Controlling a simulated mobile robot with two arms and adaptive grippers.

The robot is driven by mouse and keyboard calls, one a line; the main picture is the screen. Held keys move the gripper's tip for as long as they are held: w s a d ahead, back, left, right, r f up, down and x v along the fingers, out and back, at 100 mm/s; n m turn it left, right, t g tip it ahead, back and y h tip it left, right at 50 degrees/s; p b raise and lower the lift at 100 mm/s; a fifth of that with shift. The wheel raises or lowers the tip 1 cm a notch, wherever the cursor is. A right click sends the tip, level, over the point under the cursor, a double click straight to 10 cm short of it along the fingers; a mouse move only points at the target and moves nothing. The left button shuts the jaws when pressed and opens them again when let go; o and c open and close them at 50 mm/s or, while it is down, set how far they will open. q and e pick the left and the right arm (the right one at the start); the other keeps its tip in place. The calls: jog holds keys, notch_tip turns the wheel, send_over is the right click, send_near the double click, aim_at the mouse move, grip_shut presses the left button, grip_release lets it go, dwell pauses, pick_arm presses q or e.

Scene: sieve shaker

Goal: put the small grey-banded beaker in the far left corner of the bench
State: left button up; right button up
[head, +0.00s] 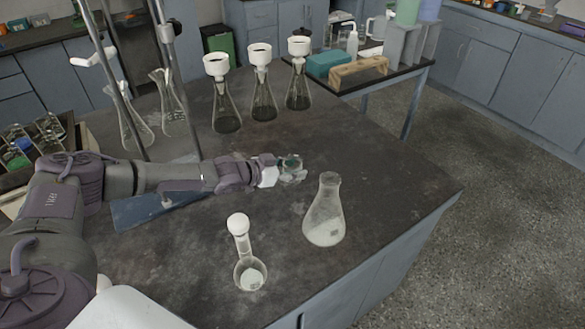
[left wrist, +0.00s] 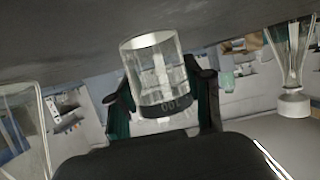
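The small beaker (left wrist: 152,72) is clear glass with a dark grey band, and it sits between the two fingers of my left gripper (left wrist: 162,98) in the left wrist view. Both fingers appear to touch its sides. In the head view the beaker (head: 293,168) shows at the tip of my left gripper (head: 279,171), over the middle of the bench (head: 395,190). Whether its base touches the bench is hard to tell. My right gripper is not in view.
A conical flask (head: 325,212) and a round-bottomed flask (head: 250,272) stand at the front. Several funnel-topped flasks (head: 263,100) stand along the back. Stand rods (head: 165,60), more flasks (head: 133,128) and a vial rack (head: 35,140) are at left. The right side is clear.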

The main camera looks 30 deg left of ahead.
pick_arm(q)
jog(key=o, duration=0.4)
jog(key=shift+r, duration=0.25)
jog(key=v, duration=1.2)
